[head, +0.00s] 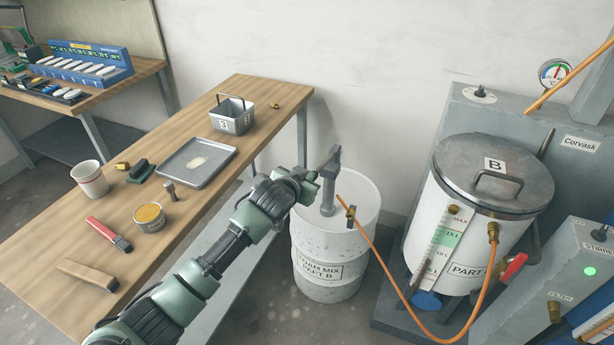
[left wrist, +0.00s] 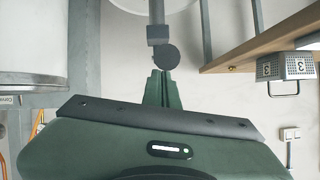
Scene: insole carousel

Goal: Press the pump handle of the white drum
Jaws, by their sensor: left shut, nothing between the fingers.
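The white drum (head: 322,262), labelled as foam mix part B, stands on the floor right of the workbench. Its grey pump (head: 328,192) rises from the lid, with the handle (head: 335,158) at the top. My left gripper (head: 313,177) is at the pump's upper left, just beside the handle, its tips partly hidden. In the left wrist view the shut, empty fingers (left wrist: 158,88) point at the round dark end of the pump handle (left wrist: 165,56). A small gap or light contact there cannot be told apart. My right gripper is not in view.
The workbench (head: 170,228) at left holds a tray (head: 198,162), a wire-handled bin (head: 232,116), a cup (head: 90,179) and tools. An orange hose (head: 385,270) runs from the drum to the lidded tank (head: 478,235) at right. Bare wall stands behind the drum.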

